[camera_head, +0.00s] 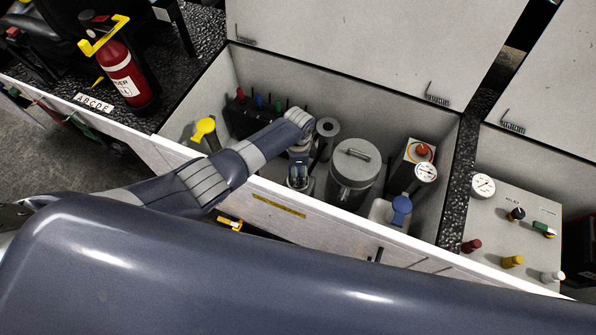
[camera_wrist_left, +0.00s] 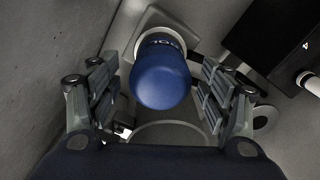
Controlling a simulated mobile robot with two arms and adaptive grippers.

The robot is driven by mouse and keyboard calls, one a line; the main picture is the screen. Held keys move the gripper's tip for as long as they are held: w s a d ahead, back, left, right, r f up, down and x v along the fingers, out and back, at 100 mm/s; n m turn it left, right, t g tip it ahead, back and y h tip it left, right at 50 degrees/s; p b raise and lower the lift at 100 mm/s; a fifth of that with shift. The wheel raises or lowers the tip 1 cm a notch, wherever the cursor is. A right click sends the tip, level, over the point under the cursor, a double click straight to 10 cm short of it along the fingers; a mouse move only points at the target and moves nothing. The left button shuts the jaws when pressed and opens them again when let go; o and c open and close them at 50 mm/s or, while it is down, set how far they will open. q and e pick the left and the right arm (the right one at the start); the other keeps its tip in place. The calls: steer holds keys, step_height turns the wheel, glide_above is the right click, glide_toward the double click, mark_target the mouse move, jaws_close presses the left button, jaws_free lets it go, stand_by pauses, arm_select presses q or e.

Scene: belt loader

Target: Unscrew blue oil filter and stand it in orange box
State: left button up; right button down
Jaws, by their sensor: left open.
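The blue oil filter (camera_wrist_left: 162,76) shows in the left wrist view as a rounded blue cylinder with white lettering. Its far end meets a pale round mount (camera_wrist_left: 158,28). My left gripper (camera_wrist_left: 160,95) is open, with one set of fingers on each side of the filter and visible gaps between them. In the head view my left gripper (camera_head: 298,178) reaches down into the grey bay, beside a tall grey canister. The filter is mostly hidden there behind the gripper. I cannot make out an orange box in either view. My right gripper is not in view.
The bay holds the lidded grey canister (camera_head: 352,172), a blue-capped white reservoir (camera_head: 401,207), a dial gauge (camera_head: 425,173) and a yellow-handled part (camera_head: 205,130). The bay's front wall (camera_head: 285,203) runs under my arm. A red extinguisher (camera_head: 124,78) stands at left.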

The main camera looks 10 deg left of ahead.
arm_select(q)
steer(key=m+b, duration=0.1)
steer(key=m, duration=0.4)
steer(key=shift+f+m, duration=0.1)
steer(key=shift+m, duration=0.2)
steer(key=m+b, duration=0.1)
steer(key=m, duration=0.4)
steer(key=shift+m, duration=0.4)
steer(key=m+b, duration=0.2)
steer(key=m, duration=0.4)
steer(key=shift+m, duration=0.4)
steer(key=m+b, duration=0.1)
steer(key=m, duration=0.2)
steer(key=shift+a+b, duration=0.1)
steer(key=shift+b, duration=0.2)
steer(key=shift+m, duration=0.7)
steer(key=shift+c, duration=0.3)
